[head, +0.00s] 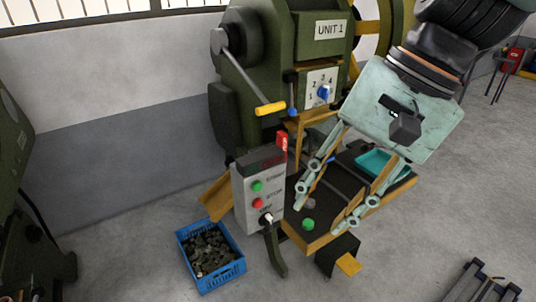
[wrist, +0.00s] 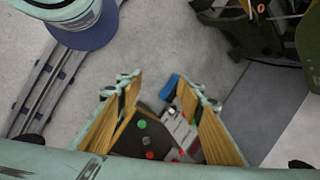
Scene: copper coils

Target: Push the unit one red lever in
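The UNIT 1 machine (head: 262,70) is dark green and stands at the back centre in the head view. A short red lever (head: 282,141) stands up at the top right of a grey control box (head: 245,200) in front of the machine. My gripper (head: 322,215) is open and empty, pointing down over the black worktop to the right of the box. Its fingers are apart from the red lever, which is up and left of the fingertips. In the wrist view my gripper (wrist: 157,82) is also open, with small red spots between its fingers; I cannot tell which is the lever.
The box has a green button (head: 257,186), a red button (head: 258,203) and a white-tipped switch (head: 266,218). A yellow-handled crank (head: 270,109) hangs above. A blue crate (head: 234,274) of dark parts lies on the floor. A teal tray (head: 372,162) sits behind my gripper.

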